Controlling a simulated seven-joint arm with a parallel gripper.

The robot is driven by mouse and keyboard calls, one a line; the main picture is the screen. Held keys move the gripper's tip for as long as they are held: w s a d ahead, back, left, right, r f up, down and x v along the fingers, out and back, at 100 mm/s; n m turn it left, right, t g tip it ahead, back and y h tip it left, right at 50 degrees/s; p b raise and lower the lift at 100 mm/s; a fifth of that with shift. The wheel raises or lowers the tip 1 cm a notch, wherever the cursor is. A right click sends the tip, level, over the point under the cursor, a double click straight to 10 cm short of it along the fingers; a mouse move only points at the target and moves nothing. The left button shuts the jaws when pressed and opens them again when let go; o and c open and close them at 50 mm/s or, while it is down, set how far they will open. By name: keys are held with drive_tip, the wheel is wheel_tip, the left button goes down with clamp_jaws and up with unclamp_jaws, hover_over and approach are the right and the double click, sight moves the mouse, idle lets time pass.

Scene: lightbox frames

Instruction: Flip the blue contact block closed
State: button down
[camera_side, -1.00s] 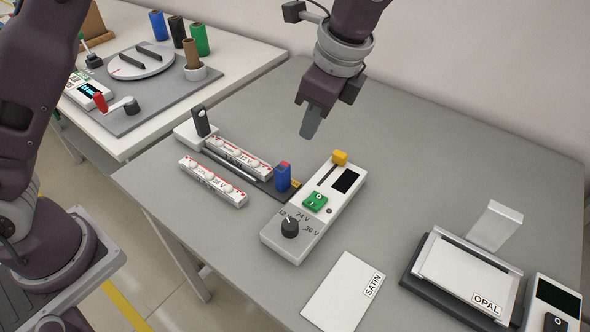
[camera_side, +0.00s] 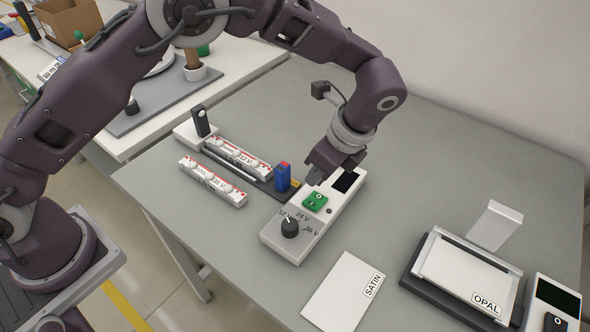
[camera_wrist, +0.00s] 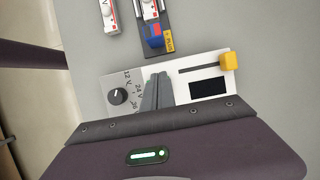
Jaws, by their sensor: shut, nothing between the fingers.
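The blue contact block (camera_side: 283,177), with a red mark on top, stands up at the right end of the dark strip holder (camera_side: 262,184). In the wrist view the blue contact block (camera_wrist: 155,40) is at the top centre, at the end of a white strip. My gripper (camera_side: 314,178) is shut and empty, pointing down over the white power unit (camera_side: 279,247), just right of the blue block and apart from it. In the wrist view my gripper's fingers (camera_wrist: 157,92) lie over the unit and hide its green switch, which shows in the side view (camera_side: 315,202).
The unit has a black voltage knob (camera_side: 290,228), and its yellow slider (camera_wrist: 229,61) shows in the wrist view. A 12 V strip (camera_side: 242,158) lies in the holder; a 36 V strip (camera_side: 212,182) lies in front. The SATIN sheet (camera_side: 343,290) and OPAL frame (camera_side: 462,272) are at right.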

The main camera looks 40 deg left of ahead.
sight(279, 166)
drive_tip(key=x, duration=0.3)
drive_tip(key=shift+a, duration=1.6)
drive_tip(key=shift+a+r, duration=0.1)
drive_tip(key=shift+a, duration=0.3)
drive_tip(key=shift+a, duration=0.1)
drive_tip(key=shift+a, duration=1.8)
drive_tip(key=d, duration=0.4)
drive_tip(key=v, duration=1)
drive_tip(key=shift+d, duration=0.35)
